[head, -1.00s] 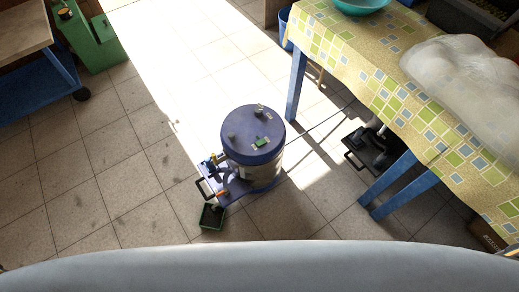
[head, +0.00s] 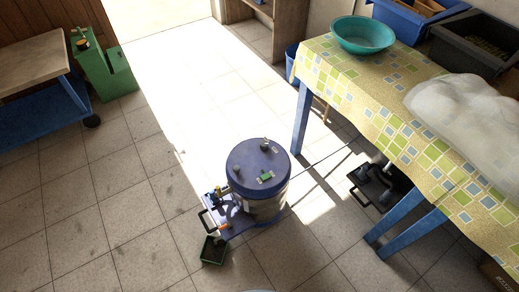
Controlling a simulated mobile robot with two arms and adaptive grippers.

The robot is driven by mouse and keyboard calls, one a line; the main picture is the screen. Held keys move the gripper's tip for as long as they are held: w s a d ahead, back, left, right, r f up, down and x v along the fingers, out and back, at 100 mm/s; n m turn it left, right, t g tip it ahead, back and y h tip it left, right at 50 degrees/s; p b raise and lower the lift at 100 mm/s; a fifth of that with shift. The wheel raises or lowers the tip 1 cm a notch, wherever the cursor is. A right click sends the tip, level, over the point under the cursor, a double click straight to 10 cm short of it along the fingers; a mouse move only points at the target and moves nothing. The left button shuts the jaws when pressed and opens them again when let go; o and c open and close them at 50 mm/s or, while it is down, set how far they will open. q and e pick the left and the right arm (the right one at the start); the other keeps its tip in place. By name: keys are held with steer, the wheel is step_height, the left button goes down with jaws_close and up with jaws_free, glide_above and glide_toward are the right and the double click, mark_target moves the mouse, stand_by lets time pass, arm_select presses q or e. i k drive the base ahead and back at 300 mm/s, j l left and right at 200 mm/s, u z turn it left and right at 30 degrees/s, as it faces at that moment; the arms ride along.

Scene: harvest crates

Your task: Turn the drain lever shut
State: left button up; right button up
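A round drum with a blue lid (head: 258,166) and a pale metal side (head: 266,207) stands on a blue base (head: 236,217) on the tiled floor. At its left side is a small blue and brass-coloured fitting (head: 217,193) with an orange part (head: 224,227) near it. Which of these is the drain lever, and how it is turned, is too small to tell. A small green tray with a dark inside (head: 213,250) sits on the floor below the fitting. Neither of my grippers shows in the head view.
A table with a patterned cloth (head: 372,97) stands at the right, with blue legs (head: 405,214), a teal bowl (head: 363,35) and a clear plastic bag (head: 462,108) on top. A blue cart (head: 38,104) and green stand (head: 104,75) are at the upper left. Floor left of the drum is clear.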

mark_target(228, 224)
steer(key=k, duration=0.9)
